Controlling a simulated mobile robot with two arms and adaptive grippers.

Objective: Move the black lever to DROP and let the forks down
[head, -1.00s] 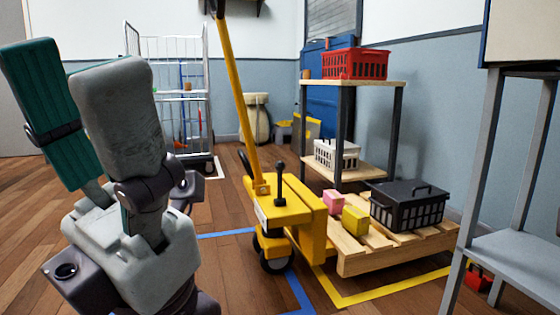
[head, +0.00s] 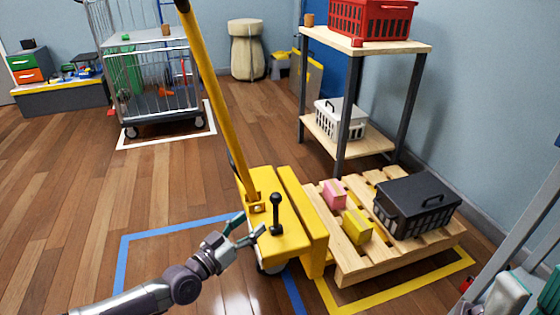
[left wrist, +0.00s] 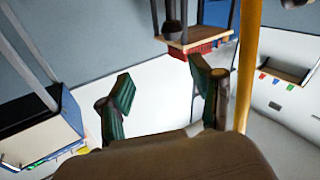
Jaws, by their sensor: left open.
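The yellow pallet truck (head: 290,240) stands in the middle of the head view with its long yellow handle (head: 215,100) leaning up and left. The black lever (head: 276,215) stands roughly upright on top, with a round knob. The forks are hidden by the truck body and the wooden pallet (head: 348,262). My left gripper (head: 249,226) is open and empty, its fingers just left of the lever in the picture; no contact can be made out. Its green fingers (left wrist: 163,92) are apart in the left wrist view.
The pallet carries a black crate (head: 415,205), a pink block (head: 334,194) and a yellow block (head: 357,226). A shelf (head: 365,41) with a red crate (head: 372,18) and a white crate (head: 341,118) stands behind. A wire cart (head: 158,85) is at the back left. The left floor is clear.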

